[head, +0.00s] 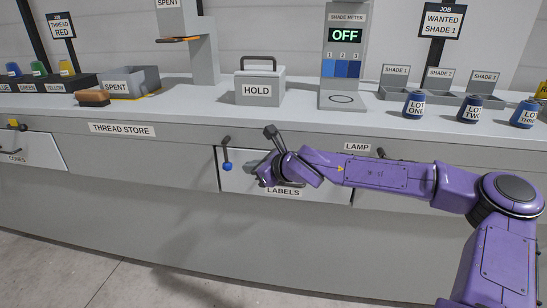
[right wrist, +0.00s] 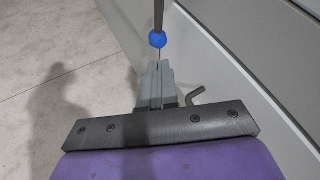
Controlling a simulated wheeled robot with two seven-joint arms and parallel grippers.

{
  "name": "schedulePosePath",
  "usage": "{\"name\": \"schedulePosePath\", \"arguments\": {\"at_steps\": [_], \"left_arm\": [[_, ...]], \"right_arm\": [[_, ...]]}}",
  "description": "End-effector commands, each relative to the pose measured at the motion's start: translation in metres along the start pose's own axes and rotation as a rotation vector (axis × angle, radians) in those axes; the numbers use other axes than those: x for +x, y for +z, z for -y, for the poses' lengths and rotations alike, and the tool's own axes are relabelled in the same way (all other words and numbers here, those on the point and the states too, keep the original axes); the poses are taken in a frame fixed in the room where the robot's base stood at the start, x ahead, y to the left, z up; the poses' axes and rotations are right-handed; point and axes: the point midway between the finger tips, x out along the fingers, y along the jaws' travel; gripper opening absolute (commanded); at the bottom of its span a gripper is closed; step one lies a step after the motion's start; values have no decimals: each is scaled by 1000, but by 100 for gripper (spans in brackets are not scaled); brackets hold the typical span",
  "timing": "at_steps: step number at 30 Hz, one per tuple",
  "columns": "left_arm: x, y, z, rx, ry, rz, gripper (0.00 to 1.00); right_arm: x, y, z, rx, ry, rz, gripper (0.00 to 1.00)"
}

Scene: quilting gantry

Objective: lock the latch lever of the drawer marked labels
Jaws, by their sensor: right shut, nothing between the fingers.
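The labels drawer (head: 240,183) is in the middle of the counter front and looks closed. Its latch lever (head: 227,154) is a dark rod hanging straight down at the drawer's left end, with a blue knob (head: 227,167) at its lower end. The knob also shows in the right wrist view (right wrist: 158,40), just beyond my fingertips. My right gripper (head: 260,170) is to the right of the knob, in front of the drawer. In the right wrist view its fingers (right wrist: 160,68) are shut and empty; I cannot tell whether they touch the knob. My left gripper is out of view.
A dark drawer handle (right wrist: 195,97) is close to the right of my fingers. The counter (head: 200,110) overhangs the drawers, with a HOLD box (head: 258,90) above. The lamp drawer (head: 375,196) is right, behind my right arm. The floor in front is clear.

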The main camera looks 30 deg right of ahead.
Motion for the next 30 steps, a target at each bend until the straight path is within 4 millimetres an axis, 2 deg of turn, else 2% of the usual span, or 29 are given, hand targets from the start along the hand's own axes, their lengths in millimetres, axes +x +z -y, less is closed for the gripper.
{"name": "schedulePosePath", "arguments": {"at_steps": [1, 4, 12, 17, 30], "left_arm": [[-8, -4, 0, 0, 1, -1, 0], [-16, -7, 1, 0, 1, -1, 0], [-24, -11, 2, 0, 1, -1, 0], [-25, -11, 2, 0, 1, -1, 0], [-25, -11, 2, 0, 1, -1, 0]], "right_arm": [[-15, 6, 0, 7, 4, 10, 0], [-35, 8, -5, 2, 13, 13, 0], [-70, 1, -6, -4, 14, 7, 0], [-76, -2, -6, -6, 13, 5, 0], [-77, -2, -5, -6, 12, 4, 0]]}}
